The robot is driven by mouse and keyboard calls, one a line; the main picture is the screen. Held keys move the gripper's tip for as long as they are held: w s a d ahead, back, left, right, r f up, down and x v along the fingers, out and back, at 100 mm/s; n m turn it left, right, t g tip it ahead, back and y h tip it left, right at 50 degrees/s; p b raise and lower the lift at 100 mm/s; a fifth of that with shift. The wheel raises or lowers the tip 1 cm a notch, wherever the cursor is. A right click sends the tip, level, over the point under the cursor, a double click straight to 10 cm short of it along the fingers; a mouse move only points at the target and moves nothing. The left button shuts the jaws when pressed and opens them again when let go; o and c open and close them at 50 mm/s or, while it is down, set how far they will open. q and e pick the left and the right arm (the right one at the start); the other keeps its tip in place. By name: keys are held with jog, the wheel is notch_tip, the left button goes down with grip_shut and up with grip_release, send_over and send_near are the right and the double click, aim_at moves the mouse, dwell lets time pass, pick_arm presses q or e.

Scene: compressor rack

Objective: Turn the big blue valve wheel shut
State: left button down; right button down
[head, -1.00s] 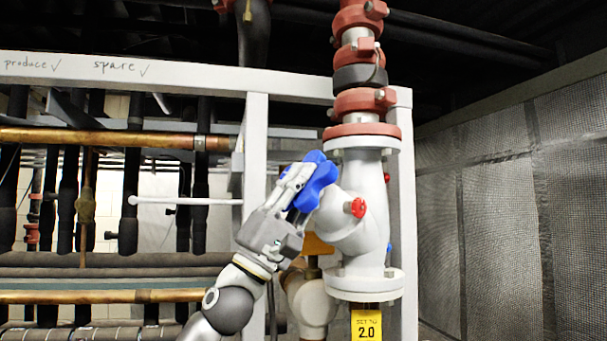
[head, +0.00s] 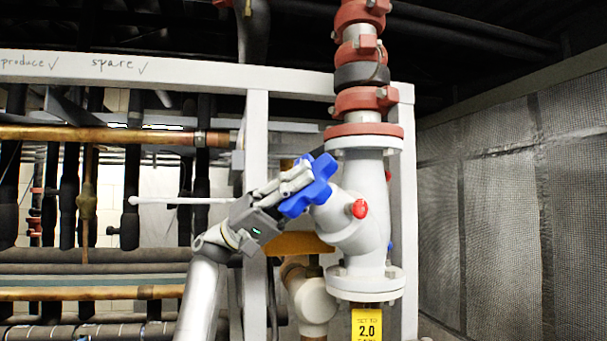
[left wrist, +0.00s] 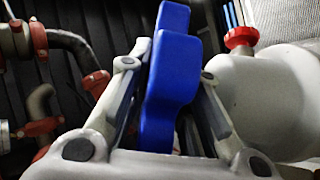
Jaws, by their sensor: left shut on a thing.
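The big blue valve wheel (head: 318,184) sits on the angled neck of the white valve body (head: 360,205), right of centre in the head view. My left gripper (head: 300,182) reaches it from the lower left and is shut on it. In the left wrist view the blue wheel (left wrist: 170,85) stands between the two fingers of my left gripper (left wrist: 168,95), which hide part of it. My right gripper is in neither view now.
A small red knob (head: 359,209) sticks out of the valve body. A white frame post (head: 257,140) stands behind my left arm. A yellow tag (head: 367,325) hangs below the valve. Copper and dark pipes fill the left side.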

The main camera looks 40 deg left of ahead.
pick_arm(q)
jog(key=shift+a+r+m+g+y+p, duration=0.15)
jog(key=shift+r+m+g+y+p, duration=0.15)
jog(key=shift+m+g+p, duration=0.55)
jog(key=shift+f+g, duration=0.1)
jog(key=shift+g, duration=0.25)
jog(key=c, duration=1.6)
grip_release()
jog(key=shift+f, duration=0.1)
jog(key=v, duration=1.1)
jog(key=shift+a+f, duration=0.25)
jog(key=shift+a, duration=0.05)
